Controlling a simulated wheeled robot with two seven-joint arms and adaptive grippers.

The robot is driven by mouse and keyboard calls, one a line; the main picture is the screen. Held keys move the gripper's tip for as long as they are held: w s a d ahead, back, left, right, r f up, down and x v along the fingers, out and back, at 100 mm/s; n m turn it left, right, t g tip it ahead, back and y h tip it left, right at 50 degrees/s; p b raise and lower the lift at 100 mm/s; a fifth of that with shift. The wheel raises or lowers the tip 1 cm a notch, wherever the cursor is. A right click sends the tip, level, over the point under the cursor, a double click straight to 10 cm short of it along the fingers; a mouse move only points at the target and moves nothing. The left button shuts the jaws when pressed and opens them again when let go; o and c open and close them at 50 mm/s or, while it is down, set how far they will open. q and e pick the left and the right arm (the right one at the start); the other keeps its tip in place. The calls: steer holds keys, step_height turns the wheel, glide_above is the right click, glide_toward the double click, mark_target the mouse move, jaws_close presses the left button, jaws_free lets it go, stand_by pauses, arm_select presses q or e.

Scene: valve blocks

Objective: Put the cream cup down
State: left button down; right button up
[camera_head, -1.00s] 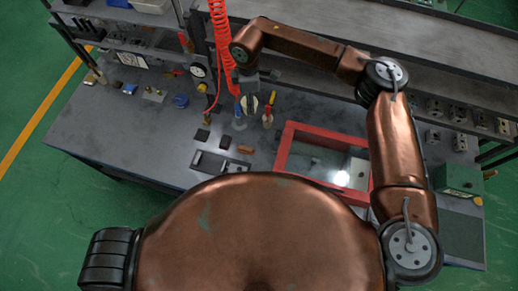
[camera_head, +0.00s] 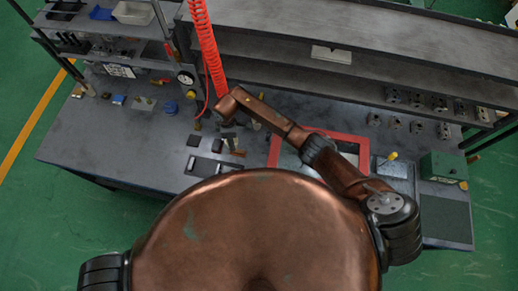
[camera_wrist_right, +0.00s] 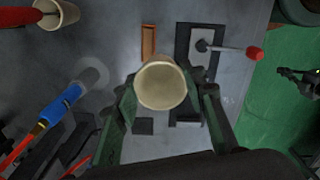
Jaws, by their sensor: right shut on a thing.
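The cream cup (camera_wrist_right: 160,85) shows in the right wrist view with its round end facing the camera. My right gripper (camera_wrist_right: 163,88) is shut on it, one finger on each side. The cup is over the grey workbench (camera_wrist_right: 108,20); I cannot tell whether it touches the surface. In the head view my right arm covers most of the gripper and cup. My left gripper is in neither view.
In the wrist view, a second cream container (camera_wrist_right: 70,14) stands upper left, a blue-handled tool (camera_wrist_right: 62,105) left. A brown block (camera_wrist_right: 149,42), dark frame (camera_wrist_right: 184,50), red-handled tool (camera_wrist_right: 254,52) and black block (camera_wrist_right: 143,126) lie near the cup. A red-rimmed tray (camera_head: 274,152) is right of them.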

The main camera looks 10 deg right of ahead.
mark_target(263, 153)
steer(key=s+d+f+m, duration=0.1)
steer(key=d+f, duration=0.1)
steer(key=d, duration=0.2)
steer(key=s+d+f+m+p, duration=0.1)
steer(key=d+f, duration=0.1)
steer(key=d, duration=0.2)
steer(key=s+d+f+m, duration=0.1)
steer(key=s+d+f, duration=0.1)
steer(key=d, duration=0.2)
steer(key=shift+f+p, duration=0.25)
steer(key=shift+p, duration=0.1)
steer(key=c, duration=0.3)
steer(key=shift+s+d+f, duration=0.2)
steer(key=shift+d+f, duration=0.25)
steer(key=shift+f, duration=0.1)
jaws_close()
steer(key=shift+s+d+f+b, duration=0.15)
steer(key=shift+f+b, duration=0.25)
steer(key=shift+f, duration=0.25)
step_height(263, 153, down, 4)
steer(key=b, duration=0.3)
steer(key=shift+w+f+b, duration=0.2)
steer(key=shift+b, duration=0.15)
steer(key=shift+f, duration=0.1)
steer(key=shift+a, duration=0.2)
steer(key=shift+w+a, duration=0.1)
steer(key=shift+a, duration=0.2)
steer(key=shift+d, duration=0.15)
steer(key=shift+f+b, duration=0.5)
steer(key=shift+b, duration=0.1)
